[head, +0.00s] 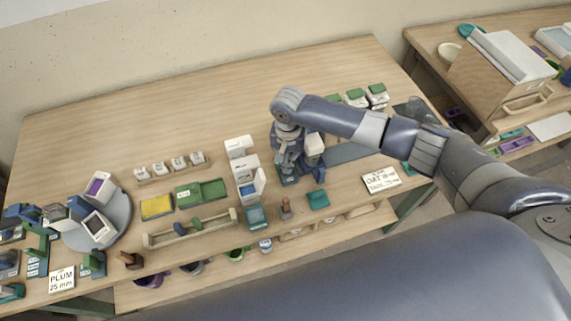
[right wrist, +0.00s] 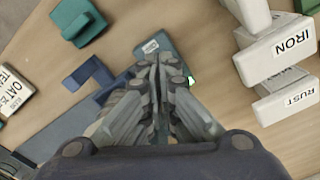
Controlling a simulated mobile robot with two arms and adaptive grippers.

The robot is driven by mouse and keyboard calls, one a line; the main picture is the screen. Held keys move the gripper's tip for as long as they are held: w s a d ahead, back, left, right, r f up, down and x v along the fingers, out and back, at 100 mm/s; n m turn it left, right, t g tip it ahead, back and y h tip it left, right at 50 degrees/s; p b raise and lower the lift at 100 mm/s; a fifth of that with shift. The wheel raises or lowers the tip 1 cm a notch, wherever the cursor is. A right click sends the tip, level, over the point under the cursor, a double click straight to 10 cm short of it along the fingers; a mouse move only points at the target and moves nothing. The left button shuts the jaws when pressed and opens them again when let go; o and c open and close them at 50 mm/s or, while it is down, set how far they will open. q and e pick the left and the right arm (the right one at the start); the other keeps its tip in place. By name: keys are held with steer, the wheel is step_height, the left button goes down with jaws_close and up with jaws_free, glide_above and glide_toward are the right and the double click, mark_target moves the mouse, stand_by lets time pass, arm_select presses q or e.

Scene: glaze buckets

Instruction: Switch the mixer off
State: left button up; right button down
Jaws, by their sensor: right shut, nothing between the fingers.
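A blue-grey stand that looks like the mixer (head: 319,174) is on the long table, mostly hidden behind my right gripper (head: 288,172). In the right wrist view its dark blue base (right wrist: 112,88) runs under my right gripper (right wrist: 157,62), with a small pale label and a small green spot beside the fingertips. The fingers are shut with nothing between them and point down at this base. I cannot tell whether they touch it. The switch itself is hidden or too small to make out.
White boxes marked IRON (right wrist: 280,50) and RUST (right wrist: 290,97) stand close beside the gripper. A teal block (right wrist: 78,22) and an OAT card (head: 381,180) lie on the other side. A long wooden tray (head: 190,228) is at the front.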

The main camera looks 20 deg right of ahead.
steer(key=shift+f, duration=0.15)
stand_by(0.4)
steer(key=shift+s+f+b, duration=0.1)
steer(key=shift+f+b, duration=0.45)
steer(key=shift+f, duration=0.5)
stand_by(0.4)
steer(key=shift+r, duration=0.1)
steer(key=shift+r+p, duration=0.7)
steer(key=shift+p, duration=0.4)
step_height(320, 180, up, 6)
steer(key=p, duration=0.6)
steer(key=shift+f, duration=0.25)
steer(key=shift+f, duration=0.1)
